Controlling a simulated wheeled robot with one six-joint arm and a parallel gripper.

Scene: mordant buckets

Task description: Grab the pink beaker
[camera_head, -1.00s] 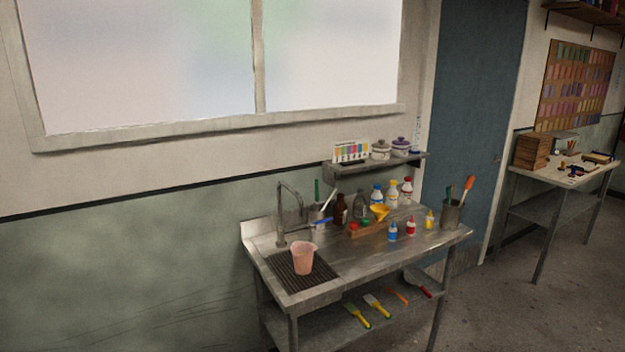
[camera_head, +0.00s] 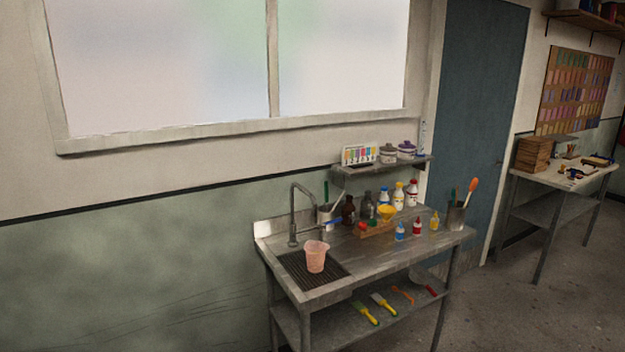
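The pink beaker (camera_head: 316,257) stands upright on the dark ribbed drain area (camera_head: 297,268) at the left end of the metal sink bench (camera_head: 350,262). It is translucent pink and looks empty, though its inside is too small to tell. The grey tap (camera_head: 293,215) rises just behind and left of it. My gripper is not in view.
Several bottles (camera_head: 398,195), a yellow funnel (camera_head: 387,212) and a tool pot (camera_head: 455,217) stand along the back and right of the bench. A small shelf (camera_head: 380,166) hangs above. Brushes (camera_head: 383,303) lie on the lower shelf. Floor shows to the right.

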